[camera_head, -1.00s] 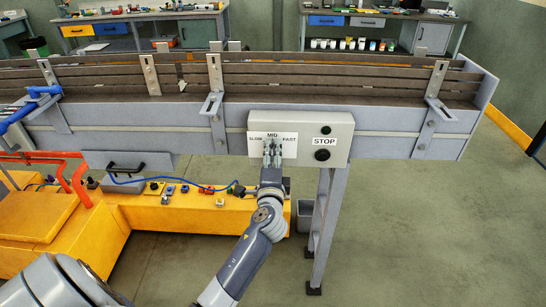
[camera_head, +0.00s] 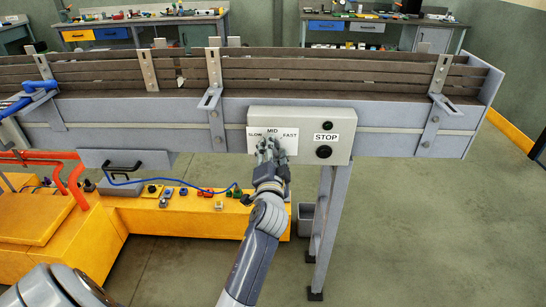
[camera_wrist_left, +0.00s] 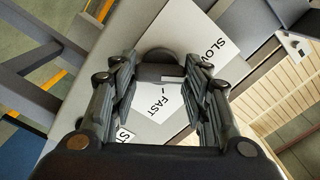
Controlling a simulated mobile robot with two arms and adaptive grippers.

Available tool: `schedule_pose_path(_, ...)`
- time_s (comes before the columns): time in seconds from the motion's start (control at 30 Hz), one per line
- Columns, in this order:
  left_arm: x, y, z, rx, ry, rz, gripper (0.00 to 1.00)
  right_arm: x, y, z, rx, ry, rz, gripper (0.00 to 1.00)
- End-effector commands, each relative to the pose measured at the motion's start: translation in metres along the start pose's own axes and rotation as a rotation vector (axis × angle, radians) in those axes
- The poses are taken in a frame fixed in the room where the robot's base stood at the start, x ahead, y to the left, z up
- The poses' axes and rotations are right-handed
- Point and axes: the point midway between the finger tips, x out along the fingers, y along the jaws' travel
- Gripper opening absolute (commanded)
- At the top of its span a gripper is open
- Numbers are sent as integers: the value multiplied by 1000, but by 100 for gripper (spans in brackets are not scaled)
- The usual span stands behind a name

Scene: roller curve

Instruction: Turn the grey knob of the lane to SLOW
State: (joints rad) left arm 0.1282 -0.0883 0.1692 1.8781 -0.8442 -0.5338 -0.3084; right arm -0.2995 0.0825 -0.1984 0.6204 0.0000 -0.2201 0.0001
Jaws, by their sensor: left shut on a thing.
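The grey control box (camera_head: 340,120) hangs on the side of the conveyor, with a white label (camera_head: 290,144) reading SLOW, MID and FAST. My left gripper (camera_head: 268,148) is at the label and hides the knob in the head view. In the left wrist view the dark grey knob (camera_wrist_left: 160,66) sits between the fingertips of my left gripper (camera_wrist_left: 163,82), which is shut on it. The words SLOW and FAST show tilted around it there. I cannot tell for sure which word the knob points to. My right gripper is not in view.
The conveyor (camera_head: 350,82) runs above. A yellow platform (camera_head: 190,222) stands below left. Floor at the right is clear.

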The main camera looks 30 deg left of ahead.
Motion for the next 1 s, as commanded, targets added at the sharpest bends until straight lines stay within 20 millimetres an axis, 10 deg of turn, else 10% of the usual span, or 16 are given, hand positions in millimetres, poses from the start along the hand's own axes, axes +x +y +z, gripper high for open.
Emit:
schedule_pose_path(0.9,0,0,0,-195,-1,3,19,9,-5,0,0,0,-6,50)
schedule_pose_path(0.93,0,0,0,-195,-1,3,48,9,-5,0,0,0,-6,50)
schedule_pose_path(1.0,0,0,0,-195,-1,2,63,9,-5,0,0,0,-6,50)
